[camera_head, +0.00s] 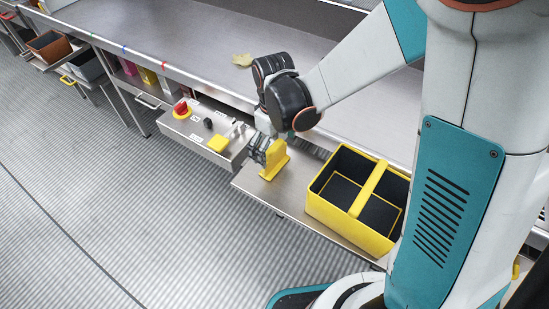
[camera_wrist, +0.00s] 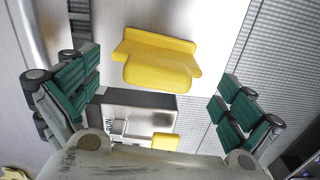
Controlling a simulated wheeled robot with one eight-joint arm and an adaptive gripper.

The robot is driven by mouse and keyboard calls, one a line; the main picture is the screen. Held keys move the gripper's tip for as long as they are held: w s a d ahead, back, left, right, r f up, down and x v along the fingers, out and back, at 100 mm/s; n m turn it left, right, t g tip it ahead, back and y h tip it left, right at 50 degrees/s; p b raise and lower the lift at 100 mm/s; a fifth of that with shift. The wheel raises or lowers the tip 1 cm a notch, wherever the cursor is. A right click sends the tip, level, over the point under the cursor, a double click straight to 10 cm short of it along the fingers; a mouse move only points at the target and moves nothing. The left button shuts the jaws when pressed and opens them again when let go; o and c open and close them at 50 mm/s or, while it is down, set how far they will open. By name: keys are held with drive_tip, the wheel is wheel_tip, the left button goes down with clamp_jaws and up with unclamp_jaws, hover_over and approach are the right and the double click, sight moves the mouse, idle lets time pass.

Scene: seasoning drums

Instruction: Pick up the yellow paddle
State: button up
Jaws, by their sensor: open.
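The yellow paddle (camera_head: 274,160) stands on the small metal side table (camera_head: 245,182), left of the yellow tote, in the head view. In the wrist view the paddle (camera_wrist: 157,62) lies ahead of my gripper, between the lines of its two fingers. My gripper (camera_head: 260,150) is right beside the paddle in the head view, pointing down. In the wrist view its teal-padded fingers (camera_wrist: 155,95) are wide apart with nothing between the pads. I cannot tell whether a finger touches the paddle.
A yellow tote with a handle (camera_head: 325,210) stands to the paddle's right. A control box (camera_head: 200,128) with a red button (camera_head: 181,108) and a yellow block (camera_head: 218,143) is to the left. A long metal counter (camera_head: 190,50) runs behind. The floor in front is clear.

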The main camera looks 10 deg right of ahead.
sight(275, 157)
wheel_tip(275, 157, down, 5)
drive_tip(key=b, duration=0.3)
drive_tip(key=shift+d+f, duration=0.15)
drive_tip(key=c, duration=0.8)
